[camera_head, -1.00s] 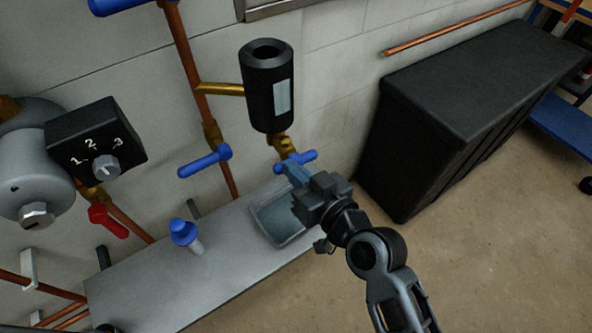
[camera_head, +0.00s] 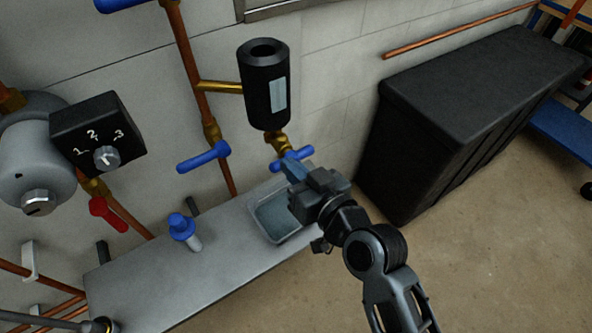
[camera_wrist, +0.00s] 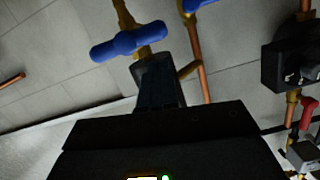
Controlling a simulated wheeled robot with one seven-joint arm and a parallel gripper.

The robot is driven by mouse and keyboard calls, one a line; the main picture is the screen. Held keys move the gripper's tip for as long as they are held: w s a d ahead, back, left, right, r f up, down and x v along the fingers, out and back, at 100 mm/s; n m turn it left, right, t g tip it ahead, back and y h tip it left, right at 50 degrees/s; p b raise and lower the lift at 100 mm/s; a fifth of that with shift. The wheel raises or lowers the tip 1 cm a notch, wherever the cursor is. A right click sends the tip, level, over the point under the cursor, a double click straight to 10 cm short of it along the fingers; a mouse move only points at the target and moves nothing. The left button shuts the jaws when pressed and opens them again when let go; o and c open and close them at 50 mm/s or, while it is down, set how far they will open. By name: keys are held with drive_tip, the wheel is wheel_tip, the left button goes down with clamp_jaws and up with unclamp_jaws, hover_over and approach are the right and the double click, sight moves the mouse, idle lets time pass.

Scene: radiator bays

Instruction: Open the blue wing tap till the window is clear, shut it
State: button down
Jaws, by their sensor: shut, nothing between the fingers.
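The blue wing tap (camera_head: 296,158) sits on a brass fitting below a black cylinder (camera_head: 262,90). A pale blue-grey window strip (camera_head: 279,97) shows on the cylinder's side. In the wrist view the tap's two-winged handle (camera_wrist: 128,42) lies just beyond my fingers. My gripper (camera_head: 294,171) is shut and empty, its tips close to the handle; I cannot tell whether they touch it. A clear tray (camera_head: 262,233) stands on the shelf beneath the tap, partly hidden by my gripper, with a bluish-grey surface inside.
A blue lever (camera_head: 203,157) is on the copper pipe to the left. A blue-topped valve (camera_head: 182,228), a red lever (camera_head: 107,214) and a numbered dial box (camera_head: 98,135) are further left. A large black cabinet (camera_head: 455,120) stands right. Open floor lies in front.

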drive_tip(key=r+b+v, duration=0.1)
drive_tip(key=b+v, duration=0.1)
drive_tip(key=v, duration=0.9)
drive_tip(key=shift+w+f, duration=0.1)
drive_tip(key=shift+w, duration=0.05)
drive_tip(key=s+d+f+m+t+h, duration=0.1)
drive_tip(key=s+d+f+m+h, duration=0.15)
drive_tip(key=s+d, duration=0.45)
drive_tip(key=s+d+f+m+t+h, duration=0.1)
drive_tip(key=s+d+f+m+h, duration=0.1)
drive_tip(key=s+d+h, duration=0.35)
drive_tip(key=s+d+r, duration=0.2)
drive_tip(key=s+r, duration=0.1)
drive_tip(key=s, duration=0.5)
drive_tip(key=s+d+r+h, duration=0.1)
drive_tip(key=s+d+r, duration=0.1)
drive_tip(key=s, duration=0.6)
drive_tip(key=shift+d+r+m, duration=0.35)
drive_tip(key=shift+r+m, duration=0.1)
drive_tip(key=shift+r, duration=0.35)
